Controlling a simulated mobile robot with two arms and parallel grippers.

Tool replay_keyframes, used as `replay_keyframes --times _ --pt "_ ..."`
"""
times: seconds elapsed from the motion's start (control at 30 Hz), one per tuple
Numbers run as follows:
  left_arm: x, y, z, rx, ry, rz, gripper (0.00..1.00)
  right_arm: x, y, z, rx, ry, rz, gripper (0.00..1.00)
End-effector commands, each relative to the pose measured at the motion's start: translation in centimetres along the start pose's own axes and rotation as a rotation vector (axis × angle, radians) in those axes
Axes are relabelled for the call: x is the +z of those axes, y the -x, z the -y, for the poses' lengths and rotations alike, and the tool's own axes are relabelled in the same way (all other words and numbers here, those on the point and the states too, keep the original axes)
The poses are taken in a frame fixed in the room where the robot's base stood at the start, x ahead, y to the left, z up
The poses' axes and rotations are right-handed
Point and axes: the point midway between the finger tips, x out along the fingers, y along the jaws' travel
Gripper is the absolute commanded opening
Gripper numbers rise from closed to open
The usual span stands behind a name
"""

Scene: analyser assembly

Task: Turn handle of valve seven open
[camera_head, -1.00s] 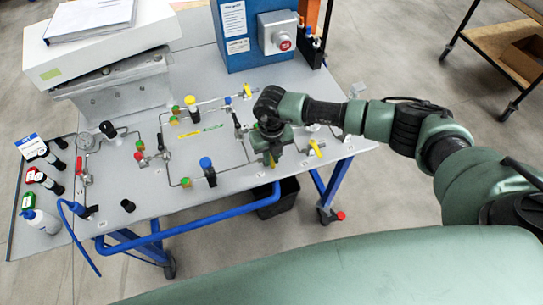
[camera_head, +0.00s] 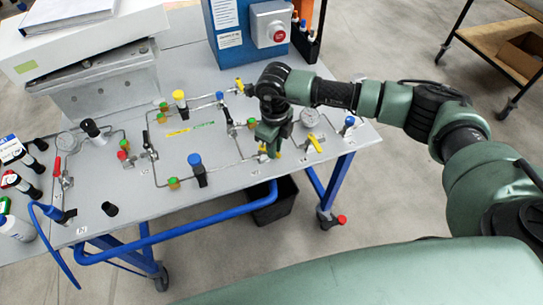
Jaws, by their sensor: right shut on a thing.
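My right gripper (camera_head: 270,150) points down at the front right part of the grey valve panel (camera_head: 228,178). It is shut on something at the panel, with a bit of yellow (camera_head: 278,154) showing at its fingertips. This looks like a yellow valve handle, mostly hidden by the gripper. Another yellow handle (camera_head: 315,143) sits just to the right, apart from the gripper. A further yellow handle (camera_head: 240,86) is at the back of the panel. The valve number labels are too small to read. My left gripper is not in view.
A blue box with a red button (camera_head: 278,37) stands behind the panel. A gauge (camera_head: 310,117) and a blue-capped valve (camera_head: 349,121) are close to the right of my gripper. A blue-topped valve (camera_head: 195,162) stands to the left. Thin pipes cross the panel.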

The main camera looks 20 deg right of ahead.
Motion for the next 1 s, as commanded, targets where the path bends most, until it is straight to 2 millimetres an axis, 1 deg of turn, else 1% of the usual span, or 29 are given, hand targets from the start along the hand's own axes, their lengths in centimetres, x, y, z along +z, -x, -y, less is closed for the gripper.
replay_keyframes --times 0.03,0.5,0.8,1.0 --pt "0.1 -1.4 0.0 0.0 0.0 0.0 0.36 0.1 -0.6 0.3 -0.003 0.042 0.004 0.0" --pt "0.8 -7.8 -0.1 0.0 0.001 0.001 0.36 0.6 -0.6 2.0 -0.003 0.486 0.004 0.0" --pt "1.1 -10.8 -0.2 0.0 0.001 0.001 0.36 1.1 -0.3 2.8 -0.004 0.732 0.003 0.0" --pt "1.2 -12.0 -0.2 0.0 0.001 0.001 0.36 1.5 -0.1 3.1 -0.003 0.843 0.003 0.0"
